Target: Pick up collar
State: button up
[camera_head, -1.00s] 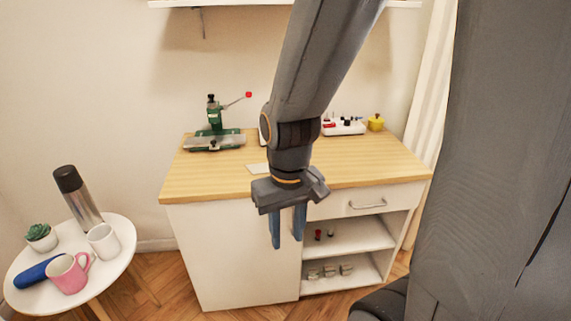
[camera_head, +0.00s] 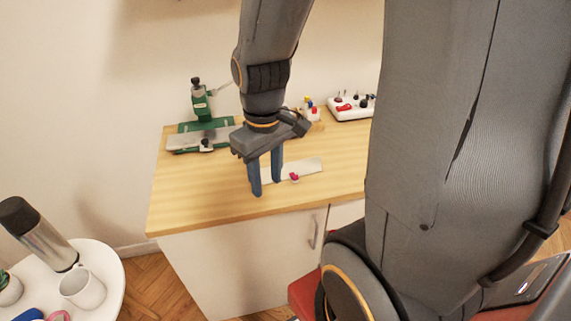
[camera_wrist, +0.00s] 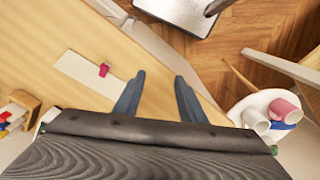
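My gripper (camera_head: 267,187) is open and empty, its two blue fingers pointing down over the wooden tabletop. It also shows in the wrist view (camera_wrist: 160,76), with a clear gap between the fingers. A flat white strip (camera_head: 309,167) lies on the tabletop behind and right of the fingers. A small pink-red piece (camera_head: 294,177) is on or at its near edge. In the wrist view the strip (camera_wrist: 80,72) and the pink-red piece (camera_wrist: 104,70) lie left of the fingers, not between them. I cannot tell which of these is the collar.
A green press (camera_head: 203,127) stands at the tabletop's back left. A white box with coloured knobs (camera_head: 350,107) is at the back right. A round white side table with a white mug (camera_head: 82,290) and a steel flask (camera_head: 40,238) stands at lower left. The tabletop's front left (camera_head: 190,205) is bare.

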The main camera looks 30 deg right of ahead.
aim_at(294, 175)
jog(key=w+d+n+p, duration=0.1)
jog(key=d+n, duration=0.2)
jog(key=n, duration=0.1)
jog(key=w+d+n+p, duration=0.1)
jog(key=w+d+n, duration=0.1)
jog(key=d+n, duration=0.2)
jog(key=w+d+r+n+p, duration=0.1)
jog(key=w+d+n, duration=0.1)
jog(key=d+n, duration=0.1)
jog(key=shift+w+d+n+p, duration=0.15)
jog(key=shift+n+p, duration=0.15)
jog(key=shift+n, duration=0.4)
jog(key=shift+d+f, duration=0.1)
jog(key=shift+f, duration=0.5)
jog(key=shift+w+f+p, duration=0.1)
jog(key=shift+f+p, duration=0.7)
jog(key=shift+f, duration=2.5)
grip_shut()
